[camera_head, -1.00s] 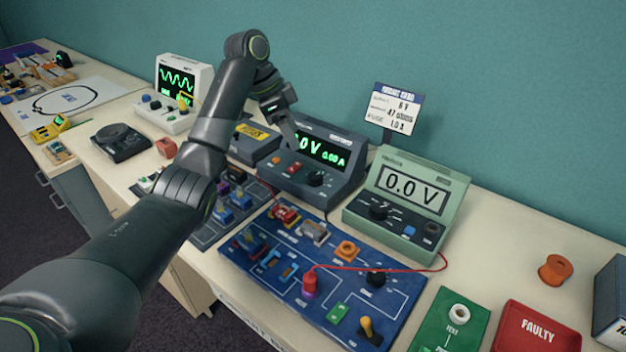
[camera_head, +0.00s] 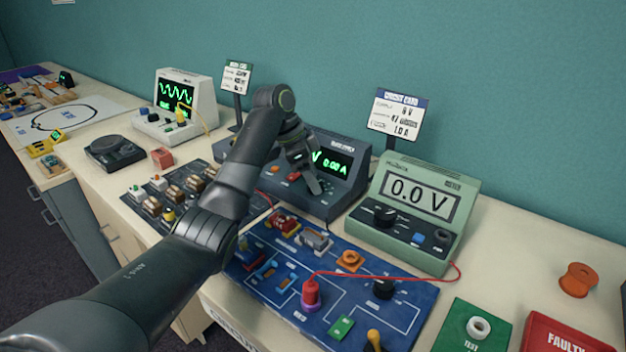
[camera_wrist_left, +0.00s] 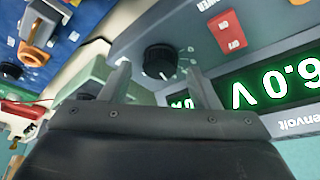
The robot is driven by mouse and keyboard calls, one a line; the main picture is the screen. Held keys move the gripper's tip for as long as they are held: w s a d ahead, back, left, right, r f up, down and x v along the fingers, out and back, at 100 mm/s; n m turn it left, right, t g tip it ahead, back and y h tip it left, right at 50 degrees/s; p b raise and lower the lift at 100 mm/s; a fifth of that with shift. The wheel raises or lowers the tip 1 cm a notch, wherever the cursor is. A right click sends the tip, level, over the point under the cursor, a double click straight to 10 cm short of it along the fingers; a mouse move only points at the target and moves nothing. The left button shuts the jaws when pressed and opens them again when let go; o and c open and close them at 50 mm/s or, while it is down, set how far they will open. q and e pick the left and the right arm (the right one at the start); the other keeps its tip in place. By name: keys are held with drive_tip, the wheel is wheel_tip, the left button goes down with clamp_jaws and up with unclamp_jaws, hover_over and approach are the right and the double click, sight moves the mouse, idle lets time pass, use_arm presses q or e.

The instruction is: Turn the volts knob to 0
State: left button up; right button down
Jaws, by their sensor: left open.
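The blue-grey power supply (camera_head: 343,186) stands at the back of the bench, partly hidden by my left arm. In the left wrist view it appears upside down, and its green display (camera_wrist_left: 270,85) reads 6.0 V, cut off at the edge. Its black round knob (camera_wrist_left: 157,58) has a white pointer mark; its label is not legible. My left gripper (camera_head: 306,184) is in front of the supply's panel. In the left wrist view the gripper (camera_wrist_left: 158,76) is open, its fingers on either side of the knob's picture; contact cannot be told. My right gripper is not in view.
A red rocker switch (camera_wrist_left: 227,32) is beside the knob. A green multimeter (camera_head: 428,248) reading 0.0 V stands to the right, with its own black knob (camera_head: 385,215). A blue circuit board (camera_head: 405,322) with parts and a red lead lies in front.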

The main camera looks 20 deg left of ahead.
use_arm(q)
drive_tip(key=shift+w+d+f, duration=0.1)
drive_tip(key=shift+d+f, duration=0.1)
drive_tip(key=shift+f, duration=0.25)
